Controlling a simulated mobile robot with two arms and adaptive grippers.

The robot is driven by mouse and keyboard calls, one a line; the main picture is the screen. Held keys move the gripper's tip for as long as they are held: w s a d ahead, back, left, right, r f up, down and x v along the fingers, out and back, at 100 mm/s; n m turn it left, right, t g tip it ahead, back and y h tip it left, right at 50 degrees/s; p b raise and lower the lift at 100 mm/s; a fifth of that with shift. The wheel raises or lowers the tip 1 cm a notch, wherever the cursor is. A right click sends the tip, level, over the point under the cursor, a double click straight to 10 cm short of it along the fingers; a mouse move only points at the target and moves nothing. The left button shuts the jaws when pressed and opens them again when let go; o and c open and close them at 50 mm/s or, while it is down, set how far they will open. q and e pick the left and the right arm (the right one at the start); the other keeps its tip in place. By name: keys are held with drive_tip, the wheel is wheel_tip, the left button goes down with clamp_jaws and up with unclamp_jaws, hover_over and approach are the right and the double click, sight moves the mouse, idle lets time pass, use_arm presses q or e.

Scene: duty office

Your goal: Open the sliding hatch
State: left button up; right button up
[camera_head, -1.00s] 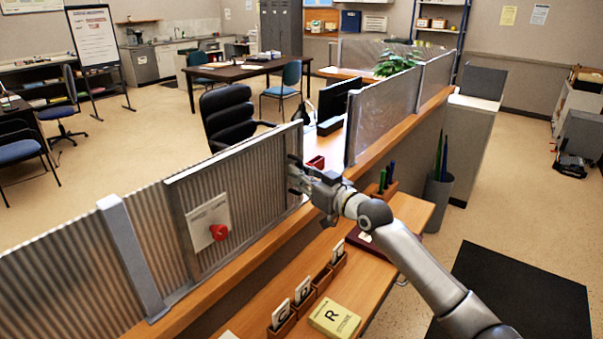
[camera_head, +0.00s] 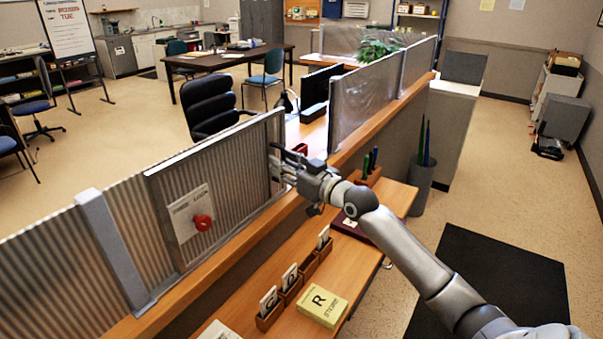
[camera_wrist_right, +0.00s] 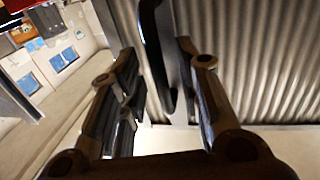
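The sliding hatch (camera_head: 235,170) is a framed, corrugated translucent panel on the counter divider. My right gripper (camera_head: 274,168) is at the hatch's right edge. In the right wrist view a dark upright handle bar (camera_wrist_right: 157,55) lies between the two fingers of my right gripper (camera_wrist_right: 153,95). The fingers stand apart, with room visible on the bar's left; contact on its right is unclear. My left gripper is not in view.
A grey post (camera_head: 112,245) stands left of the hatch. Another clear panel (camera_head: 370,100) stands beyond the gap. The wooden ledge (camera_head: 215,268) runs below. The front shelf holds card boxes and a yellow block (camera_head: 320,306). A pen holder (camera_head: 368,174) is near my right arm.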

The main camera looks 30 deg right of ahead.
drive_tip(key=s+d, duration=0.2)
drive_tip(key=s, duration=0.9)
drive_tip(key=shift+s+d, duration=0.1)
idle(0.4)
